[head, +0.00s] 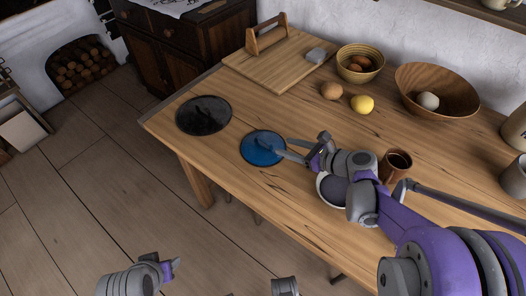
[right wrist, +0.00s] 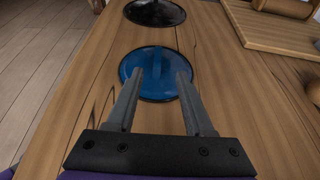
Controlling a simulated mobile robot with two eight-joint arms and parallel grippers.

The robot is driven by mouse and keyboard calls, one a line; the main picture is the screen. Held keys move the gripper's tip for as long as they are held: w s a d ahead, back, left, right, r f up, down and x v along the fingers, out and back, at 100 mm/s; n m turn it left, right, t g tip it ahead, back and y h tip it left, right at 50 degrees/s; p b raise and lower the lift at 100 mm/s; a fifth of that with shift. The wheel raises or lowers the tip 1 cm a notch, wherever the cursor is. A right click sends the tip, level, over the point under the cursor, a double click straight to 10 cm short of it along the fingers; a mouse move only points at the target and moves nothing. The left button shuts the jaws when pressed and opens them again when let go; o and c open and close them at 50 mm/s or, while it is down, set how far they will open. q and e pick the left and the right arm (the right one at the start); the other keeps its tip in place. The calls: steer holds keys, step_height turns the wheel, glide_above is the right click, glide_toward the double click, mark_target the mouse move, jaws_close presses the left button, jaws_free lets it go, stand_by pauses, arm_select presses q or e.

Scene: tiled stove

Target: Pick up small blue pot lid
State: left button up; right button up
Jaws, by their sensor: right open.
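The small blue pot lid (head: 258,147) lies flat on the wooden table, near its front edge. In the right wrist view the blue lid (right wrist: 157,84) shows a blue handle standing up at its middle. My right gripper (head: 287,148) is open and empty. Its two fingers (right wrist: 158,82) reach over the near part of the lid, one on each side of the handle in that view. I cannot tell whether they touch the lid. My left gripper (head: 172,268) is low at the bottom of the head view, away from the table; its opening is unclear.
A larger dark lid (head: 203,115) lies left of the blue lid. A cutting board (head: 270,72), a yellow lemon (head: 362,104), a striped bowl (head: 377,62) and a wooden bowl (head: 462,108) stand farther back. A brown mug (head: 397,165) is close to my right arm.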

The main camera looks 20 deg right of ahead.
mark_target(265, 140)
steer(key=b+x, duration=0.1)
steer(key=x, duration=0.9)
steer(key=shift+w+a+r, duration=0.1)
steer(key=shift+a, duration=0.2)
jaws_close()
